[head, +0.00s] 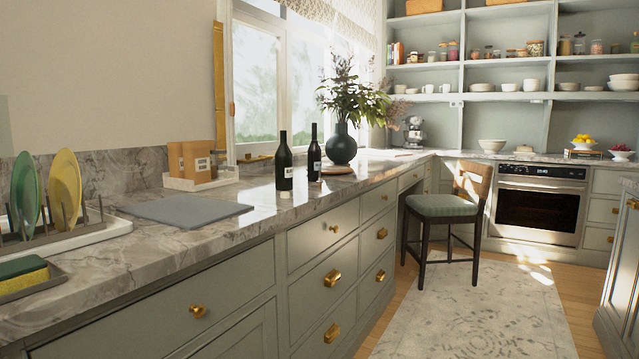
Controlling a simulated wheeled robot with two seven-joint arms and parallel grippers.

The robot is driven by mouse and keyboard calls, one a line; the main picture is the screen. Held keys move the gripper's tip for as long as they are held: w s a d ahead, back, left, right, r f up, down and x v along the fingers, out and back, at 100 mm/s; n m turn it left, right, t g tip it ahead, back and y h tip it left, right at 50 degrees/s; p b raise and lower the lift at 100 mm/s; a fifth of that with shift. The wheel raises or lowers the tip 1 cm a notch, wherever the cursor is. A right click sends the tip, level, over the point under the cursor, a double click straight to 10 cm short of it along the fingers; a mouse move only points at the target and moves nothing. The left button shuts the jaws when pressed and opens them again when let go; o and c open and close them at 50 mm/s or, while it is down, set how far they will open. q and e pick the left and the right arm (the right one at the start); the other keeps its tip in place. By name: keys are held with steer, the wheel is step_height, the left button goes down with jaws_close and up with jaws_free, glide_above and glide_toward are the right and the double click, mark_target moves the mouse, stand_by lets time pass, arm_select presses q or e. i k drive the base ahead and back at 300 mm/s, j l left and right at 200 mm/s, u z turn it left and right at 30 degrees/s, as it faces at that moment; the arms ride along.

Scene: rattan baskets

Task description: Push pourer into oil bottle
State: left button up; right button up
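Two dark bottles with pale labels stand upright on the marble counter. The nearer bottle (284,167) is to the left, and the farther bottle (314,155) stands behind it to the right. I cannot tell which one is the oil bottle. No pourer can be made out; the bottle tops are too small to tell. Neither of my grippers is in view.
A grey board (185,209) lies flat on the counter left of the bottles. A dark plant vase (342,148) stands behind them. A plate rack (75,222) and a sponge (22,275) are at left. A stool (447,206) stands by the cabinets.

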mark_target(284, 157)
steer(key=i+l, duration=1.75)
steer(key=l, duration=0.15)
steer(key=u, duration=2.45)
